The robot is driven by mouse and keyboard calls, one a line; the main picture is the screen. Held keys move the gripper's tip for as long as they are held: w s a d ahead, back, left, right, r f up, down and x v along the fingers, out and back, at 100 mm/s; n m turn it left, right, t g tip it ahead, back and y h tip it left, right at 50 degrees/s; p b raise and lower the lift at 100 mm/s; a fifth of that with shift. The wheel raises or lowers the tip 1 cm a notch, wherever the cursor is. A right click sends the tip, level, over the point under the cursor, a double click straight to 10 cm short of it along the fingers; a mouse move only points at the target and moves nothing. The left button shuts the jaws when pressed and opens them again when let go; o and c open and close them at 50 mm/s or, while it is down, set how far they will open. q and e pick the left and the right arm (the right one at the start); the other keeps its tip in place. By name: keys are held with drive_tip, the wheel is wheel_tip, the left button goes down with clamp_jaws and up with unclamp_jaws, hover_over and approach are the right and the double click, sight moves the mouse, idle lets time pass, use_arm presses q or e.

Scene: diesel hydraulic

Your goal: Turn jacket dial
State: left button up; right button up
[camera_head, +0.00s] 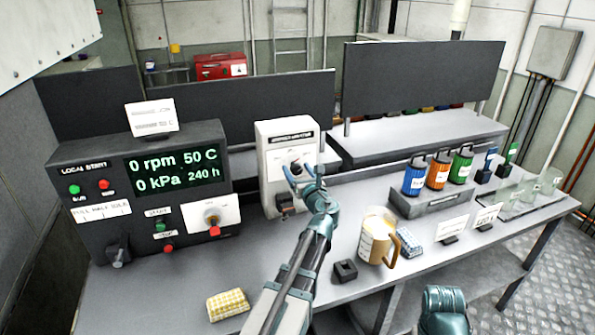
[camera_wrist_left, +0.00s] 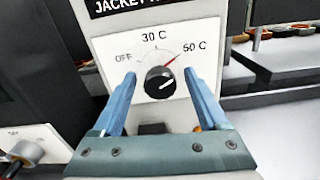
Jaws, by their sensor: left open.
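The jacket dial (camera_wrist_left: 160,83) is a black round knob on a white plate marked OFF, 30 C and 50 C. The dial's white jacket panel (camera_head: 286,134) stands at the bench's back in the head view. My left gripper (camera_head: 302,172) is in front of it, partly hiding the dial there. In the left wrist view the gripper's blue fingers (camera_wrist_left: 160,76) are open, one on each side of the knob, apart from it. My right gripper's fingers are not in view.
A dark console (camera_head: 140,190) at the left reads 0 rpm, 50 C, 0 kPa, 240 h. A jug (camera_head: 376,238) and a small black block (camera_head: 344,271) stand right of my arm. A yellow cloth (camera_head: 228,304) lies in front. Coloured canisters (camera_head: 438,172) stand at the right.

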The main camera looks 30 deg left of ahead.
use_arm(q)
clamp_jaws()
drive_tip(key=shift+n, duration=0.4)
drive_tip(key=n, duration=0.4)
drive_tip(key=shift+s+n, duration=0.1)
drive_tip(key=shift+n, duration=0.3)
drive_tip(key=n, duration=1.2)
drive_tip(key=shift+f+n, duration=0.15)
drive_tip(key=shift+n, duration=0.25)
drive_tip(key=n, duration=0.5)
drive_tip(key=shift+s+n, duration=0.1)
drive_tip(key=shift+n, duration=0.3)
